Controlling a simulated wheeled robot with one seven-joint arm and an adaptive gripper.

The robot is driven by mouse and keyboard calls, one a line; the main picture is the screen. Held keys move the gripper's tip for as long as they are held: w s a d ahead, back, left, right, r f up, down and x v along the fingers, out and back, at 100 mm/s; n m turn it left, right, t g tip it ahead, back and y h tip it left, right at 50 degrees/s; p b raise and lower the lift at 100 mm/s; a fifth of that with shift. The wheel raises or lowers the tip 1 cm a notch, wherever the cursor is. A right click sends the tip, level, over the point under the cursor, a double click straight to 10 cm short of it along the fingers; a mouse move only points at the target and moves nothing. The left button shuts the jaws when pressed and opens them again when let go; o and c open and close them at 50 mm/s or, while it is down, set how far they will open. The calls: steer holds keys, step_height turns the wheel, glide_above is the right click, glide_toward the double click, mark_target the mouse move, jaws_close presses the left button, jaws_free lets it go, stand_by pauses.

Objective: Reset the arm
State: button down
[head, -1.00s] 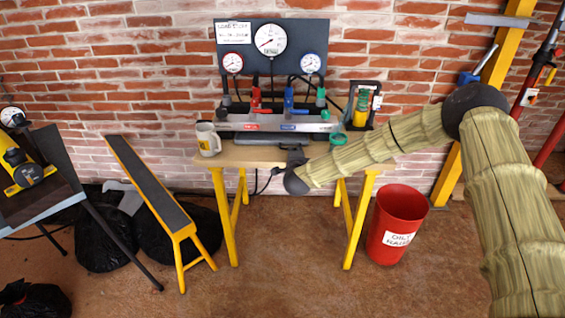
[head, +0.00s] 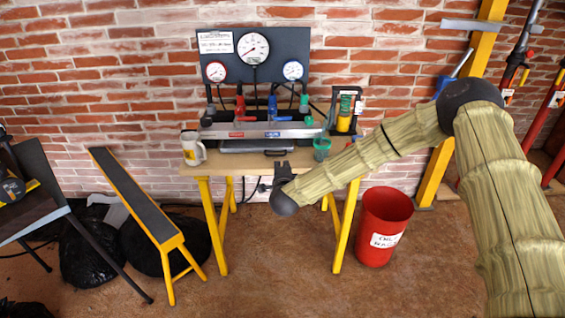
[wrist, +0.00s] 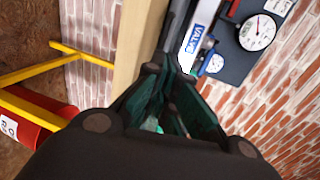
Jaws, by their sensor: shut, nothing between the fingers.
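My arm reaches in from the right. My gripper (head: 281,168) is at the front edge of the wooden bench (head: 222,167) in the head view, with its dark round wrist joint just below it. In the wrist view my gripper (wrist: 172,88) is shut, with dark green fingers close together and nothing seen between them. The fingers overlap the view of the bench and the valve panel, so contact with the bench cannot be told.
The bench carries a mug (head: 192,149), a green cup (head: 321,149), red and blue valves and a gauge board (head: 290,43). A red bucket (head: 384,225) stands right of the bench, a yellow-legged narrow bench (head: 135,198) left. The floor in front is clear.

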steer(key=s+f+n+g+y+p, duration=0.15)
steer(key=s+f+n, duration=0.25)
steer(key=s+f, duration=0.45)
steer(key=s+f+n+g+y, duration=0.1)
steer(key=s+f+n+g, duration=0.3)
steer(key=s, duration=0.8)
steer(key=s+f+n+g+y+p, duration=0.1)
steer(key=s+f+n+g, duration=0.15)
steer(key=s+f, duration=0.6)
steer(key=s+d+n+g+h+p, duration=0.1)
steer(key=s+d, duration=0.4)
steer(key=s, duration=0.5)
steer(key=s+d+f+n+g+p, duration=0.1)
steer(key=s+d+n+g, duration=0.3)
steer(key=s, duration=0.6)
steer(key=s+d+f+n+g+h+p, duration=0.1)
steer(key=s+d+n+g, duration=0.1)
steer(key=s+d, duration=0.4)
steer(key=s, duration=0.4)
steer(key=shift+s+n+h, duration=0.2)
steer(key=shift+n+h, duration=0.15)
steer(key=shift+f, duration=0.1)
